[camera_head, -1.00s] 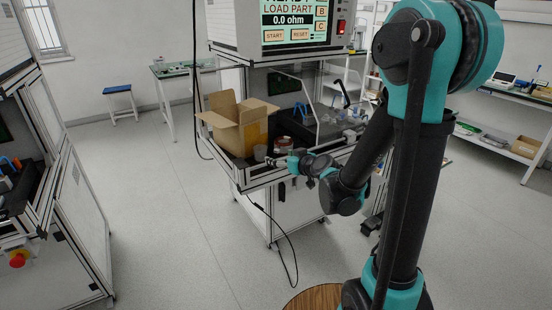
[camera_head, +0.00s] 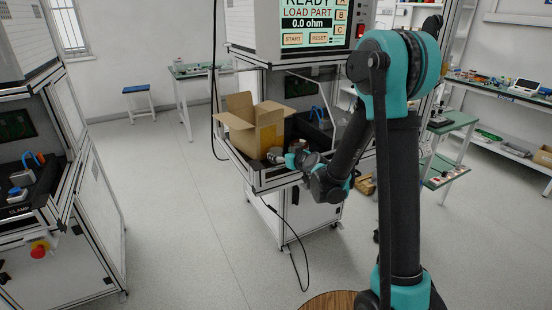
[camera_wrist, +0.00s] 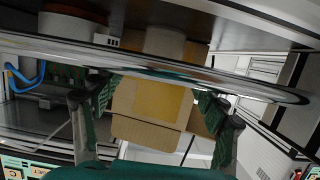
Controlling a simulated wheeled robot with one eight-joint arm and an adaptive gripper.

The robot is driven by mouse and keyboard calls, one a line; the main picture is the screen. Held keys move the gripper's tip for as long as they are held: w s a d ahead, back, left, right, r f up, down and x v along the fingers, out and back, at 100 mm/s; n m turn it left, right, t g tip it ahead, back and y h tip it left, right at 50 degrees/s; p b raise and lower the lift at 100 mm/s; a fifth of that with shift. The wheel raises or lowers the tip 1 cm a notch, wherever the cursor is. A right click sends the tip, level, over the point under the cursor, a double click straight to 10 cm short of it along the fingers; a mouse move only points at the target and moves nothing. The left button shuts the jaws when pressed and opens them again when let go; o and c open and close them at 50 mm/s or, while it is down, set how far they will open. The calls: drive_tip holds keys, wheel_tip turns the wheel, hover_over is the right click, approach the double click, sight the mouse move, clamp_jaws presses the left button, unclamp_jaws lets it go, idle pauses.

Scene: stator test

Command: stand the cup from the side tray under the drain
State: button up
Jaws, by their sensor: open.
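A small pale grey cylinder that looks like the cup (camera_head: 274,154) stands at the front of the bench, beside the cardboard box. It seems to show in the wrist view as a pale cylinder (camera_wrist: 165,42), upside down, beyond a shiny curved bar. My gripper (camera_head: 288,159) is at the bench's front edge, close to the cup on its right. In the wrist view my gripper (camera_wrist: 155,105) has its two fingers wide apart, with nothing held between them. I cannot make out the drain or the side tray's outline in these frames.
An open cardboard box (camera_head: 255,125) stands on the bench left of my gripper. A reddish-brown round thing (camera_wrist: 72,22) is near the cup. A tester with a lit screen (camera_head: 309,22) is above. A black cable hangs in front. Floor to the left is clear.

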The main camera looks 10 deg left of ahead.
sight(273, 149)
drive_tip(key=x, duration=0.5)
drive_tip(key=shift+w+r, duration=0.1)
drive_tip(key=shift+r, duration=0.05)
drive_tip(key=c, duration=1.2)
drive_tip(key=shift+r, duration=0.1)
